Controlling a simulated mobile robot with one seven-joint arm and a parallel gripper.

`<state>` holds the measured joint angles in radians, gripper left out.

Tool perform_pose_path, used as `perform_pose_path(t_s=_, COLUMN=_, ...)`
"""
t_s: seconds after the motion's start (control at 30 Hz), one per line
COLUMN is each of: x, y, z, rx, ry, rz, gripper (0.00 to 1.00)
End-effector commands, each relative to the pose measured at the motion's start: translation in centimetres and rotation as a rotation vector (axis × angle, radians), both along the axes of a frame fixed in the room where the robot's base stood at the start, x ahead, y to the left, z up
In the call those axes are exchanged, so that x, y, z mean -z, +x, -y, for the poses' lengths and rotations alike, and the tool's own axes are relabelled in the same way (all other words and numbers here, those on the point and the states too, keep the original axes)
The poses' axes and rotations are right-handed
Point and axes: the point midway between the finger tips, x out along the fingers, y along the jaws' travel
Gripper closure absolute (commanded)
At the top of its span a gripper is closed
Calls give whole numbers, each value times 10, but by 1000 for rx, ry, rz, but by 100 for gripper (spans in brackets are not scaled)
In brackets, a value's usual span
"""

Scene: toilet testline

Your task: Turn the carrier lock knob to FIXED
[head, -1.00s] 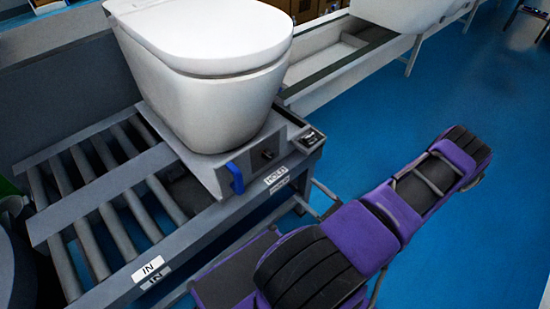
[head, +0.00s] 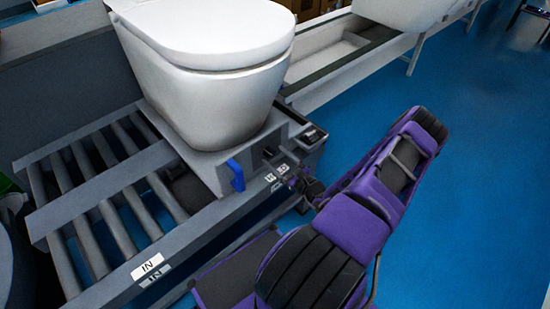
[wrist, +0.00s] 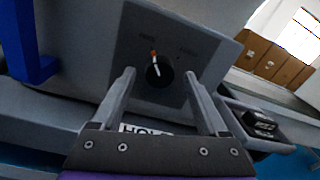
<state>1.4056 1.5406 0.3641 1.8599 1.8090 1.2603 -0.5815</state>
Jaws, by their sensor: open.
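The carrier lock knob (wrist: 159,75) is a small dark round knob on the grey front panel of the carrier (head: 212,170) under a white toilet. Its white pointer with an orange tip points up and slightly left in the wrist view. Two small labels above the knob are too blurred to read. My gripper (wrist: 160,76) is open, one finger to each side of the knob in the picture. I cannot tell how far the fingertips are from the panel. In the head view the knob (head: 268,152) is small, with my gripper (head: 284,170) just in front of it.
A blue handle (head: 236,176) sticks out left of the knob; it also shows in the wrist view (wrist: 30,45). The toilet (head: 205,75) stands on the carrier above a roller conveyor (head: 100,215). A dark box (wrist: 258,123) sits right of my gripper.

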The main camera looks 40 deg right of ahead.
Motion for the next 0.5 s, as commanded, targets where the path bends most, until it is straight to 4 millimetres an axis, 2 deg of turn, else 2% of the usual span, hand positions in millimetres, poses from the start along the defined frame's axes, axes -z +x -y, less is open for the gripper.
perform_pose_path(t_s=0.1, x=0, y=7, z=-1, rx=-1, ry=0, rz=0, gripper=23)
perform_pose_path(t_s=0.37, x=0, y=8, z=-1, rx=-1, ry=1, rz=0, gripper=23)
perform_pose_path(t_s=0.4, x=0, y=8, z=-1, rx=-1, ry=1, rz=0, gripper=25)
perform_pose_path(t_s=0.5, x=0, y=8, z=-1, rx=-1, ry=1, rz=0, gripper=43)
